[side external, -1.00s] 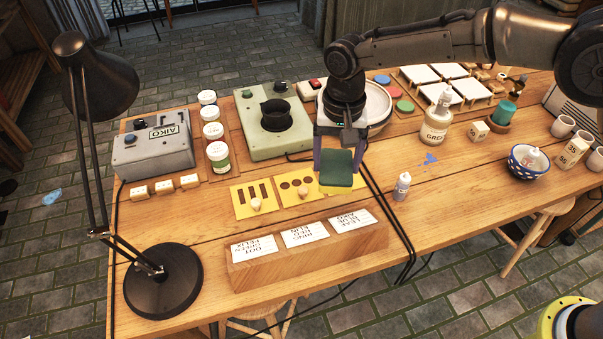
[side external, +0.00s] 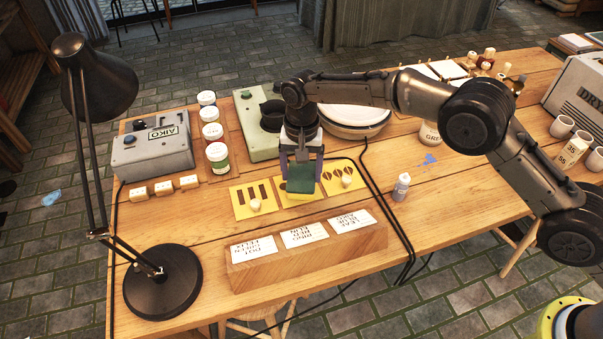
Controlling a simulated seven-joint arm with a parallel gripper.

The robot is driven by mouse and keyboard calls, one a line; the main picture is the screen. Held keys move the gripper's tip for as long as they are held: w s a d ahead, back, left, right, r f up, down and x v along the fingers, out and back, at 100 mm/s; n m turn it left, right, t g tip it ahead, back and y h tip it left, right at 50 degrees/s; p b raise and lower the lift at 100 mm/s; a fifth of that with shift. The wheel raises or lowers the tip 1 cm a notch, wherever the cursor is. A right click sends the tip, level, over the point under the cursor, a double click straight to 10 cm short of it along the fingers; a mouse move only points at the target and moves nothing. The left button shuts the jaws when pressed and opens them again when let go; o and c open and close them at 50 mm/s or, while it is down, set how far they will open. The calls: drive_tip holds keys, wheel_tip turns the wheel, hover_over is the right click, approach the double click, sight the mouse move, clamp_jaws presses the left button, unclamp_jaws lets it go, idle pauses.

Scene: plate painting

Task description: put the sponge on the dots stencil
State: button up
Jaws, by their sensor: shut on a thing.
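My gripper (side external: 301,172) is shut on the sponge (side external: 302,187), which has a green upper layer and a yellow lower layer. The sponge is level and directly over the dots stencil (side external: 281,190), the middle one of three yellow stencils. It hides most of that stencil, including its dots; yellow edges show at the sides. I cannot tell whether the sponge touches the stencil or hangs just above it.
The bars stencil (side external: 240,204) lies to the left and the leaf stencil (side external: 330,184) to the right. A wooden block with cards (side external: 305,252) stands in front. A dropper bottle (side external: 401,187), jars (side external: 217,157) and a black lamp (side external: 163,285) stand around.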

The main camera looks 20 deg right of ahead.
drive_tip(key=shift+f, duration=0.55)
drive_tip(key=shift+f, duration=0.1)
drive_tip(key=o, duration=1.2)
drive_tip(key=shift+c, duration=0.2)
